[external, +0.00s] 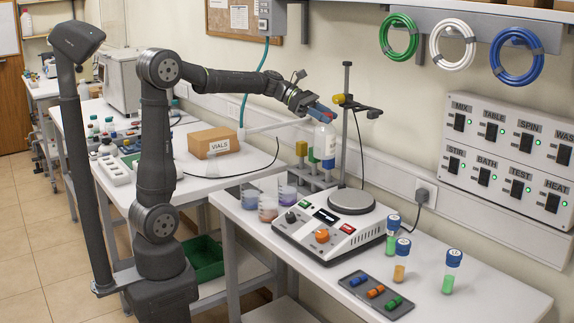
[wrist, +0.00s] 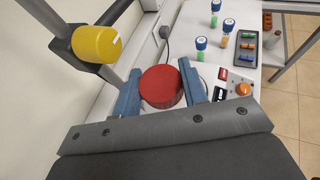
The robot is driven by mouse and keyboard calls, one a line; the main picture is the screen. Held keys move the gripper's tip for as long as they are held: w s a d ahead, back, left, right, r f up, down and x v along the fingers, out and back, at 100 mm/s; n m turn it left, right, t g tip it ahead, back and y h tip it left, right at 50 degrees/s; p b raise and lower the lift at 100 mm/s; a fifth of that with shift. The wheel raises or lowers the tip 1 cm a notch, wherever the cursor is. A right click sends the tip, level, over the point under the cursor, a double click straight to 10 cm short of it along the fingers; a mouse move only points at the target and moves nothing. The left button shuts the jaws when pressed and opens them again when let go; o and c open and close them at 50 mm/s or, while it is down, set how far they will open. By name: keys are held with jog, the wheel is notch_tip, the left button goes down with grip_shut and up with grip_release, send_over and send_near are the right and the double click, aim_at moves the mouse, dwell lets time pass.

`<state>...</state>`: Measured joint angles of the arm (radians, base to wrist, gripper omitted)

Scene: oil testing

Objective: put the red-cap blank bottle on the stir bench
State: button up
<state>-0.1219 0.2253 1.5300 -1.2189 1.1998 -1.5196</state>
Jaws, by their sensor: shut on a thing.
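My gripper (wrist: 161,90) is shut on the cap from above; in the external view my gripper (external: 319,110) is at the top of the upright bottle. The white stirring unit (external: 308,237) has a bare round grey plate (external: 352,201), in front and to the right of the bottle.
A metal stand (external: 345,125) with a yellow clamp (wrist: 96,43) rises close beside the bottle. Beakers (external: 267,209) stand left of the unit. Blue-capped vials (external: 452,270) and a dark tray (external: 377,294) are to the right. The wall is close behind.

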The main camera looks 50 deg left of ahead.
jog(key=s+d+f+m+g, duration=0.1)
jog(key=s+d+f+g, duration=0.15)
jog(key=d, duration=1.15)
jog(key=s+d+f+m+g+h, duration=0.1)
jog(key=s+d+f+m, duration=0.2)
jog(key=d, duration=1.1)
jog(key=s+d+f+g, duration=0.15)
jog(key=s+d, duration=0.35)
jog(key=d, duration=0.9)
jog(key=s+d+f+n+t, duration=0.1)
jog(key=s+d+f, duration=0.1)
jog(key=s+d, duration=0.7)
jog(key=s+d+f+t, duration=0.15)
jog(key=s+d, duration=0.45)
jog(key=d, duration=0.6)
jog(key=w+f, duration=1.1)
jog(key=shift+w+g, duration=0.25)
jog(key=shift+g, duration=0.2)
jog(key=shift+f, duration=0.15)
jog(key=o, duration=1.3)
